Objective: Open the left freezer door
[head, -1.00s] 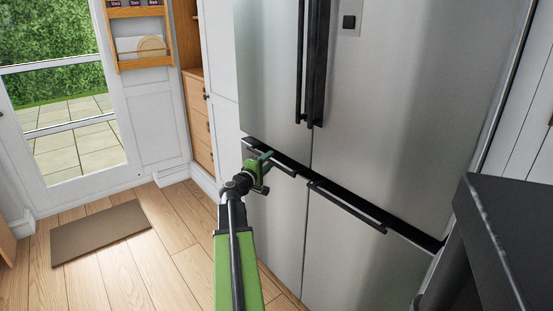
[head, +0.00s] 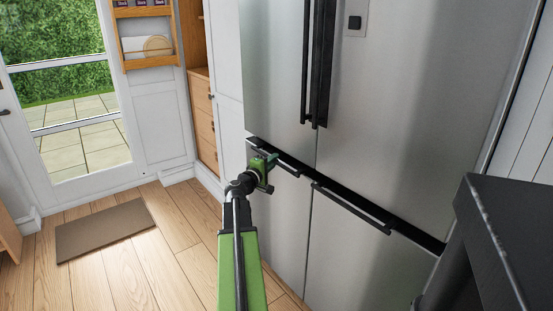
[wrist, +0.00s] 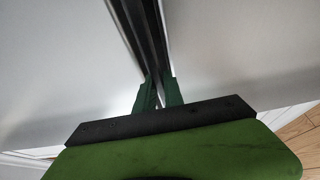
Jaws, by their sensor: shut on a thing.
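The left freezer door (head: 276,222) is the lower left steel panel of the fridge, and it looks shut or nearly so. Its black bar handle (head: 290,169) runs along its top edge. My green gripper (head: 272,159) is at the left part of this handle, with my arm reaching up from below. In the wrist view, the green fingers (wrist: 158,92) are on both sides of the dark handle (wrist: 150,40) and shut on it. The exact contact is partly hidden by the gripper body.
The right freezer door (head: 355,245) has its own black handle (head: 352,208). Tall upper fridge doors (head: 410,110) stand above. A dark counter (head: 510,235) is close at the right. The wooden floor to the left is clear except for a brown mat (head: 105,230).

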